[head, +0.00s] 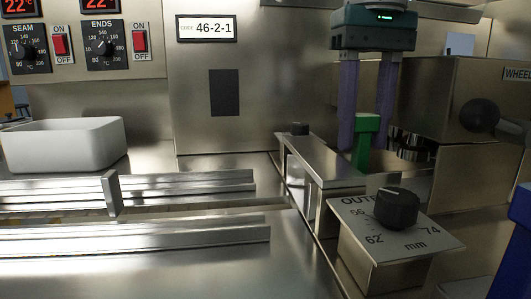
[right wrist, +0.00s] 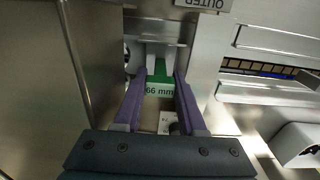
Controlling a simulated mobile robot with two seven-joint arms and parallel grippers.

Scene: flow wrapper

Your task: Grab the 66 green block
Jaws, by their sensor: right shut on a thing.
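The green block (head: 363,152) stands upright at the back end of the metal guide, right of centre in the head view. In the right wrist view the green block (right wrist: 160,77) shows a label reading "66 mm". My right gripper (head: 367,143) points down from above, with one purple finger on each side of the block. It is shut on the block, and in the right wrist view the fingers (right wrist: 160,84) flank the label. The block's lower end is at the guide's edge; I cannot tell whether it rests there. My left gripper is not in view.
A black knob on the "OUTER" mm dial (head: 396,208) stands in front of the block. A metal housing with a black-knobbed handle (head: 480,115) is close on the right. A white bin (head: 65,145) and metal rails (head: 180,184) lie left. A blue edge (head: 515,245) is front right.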

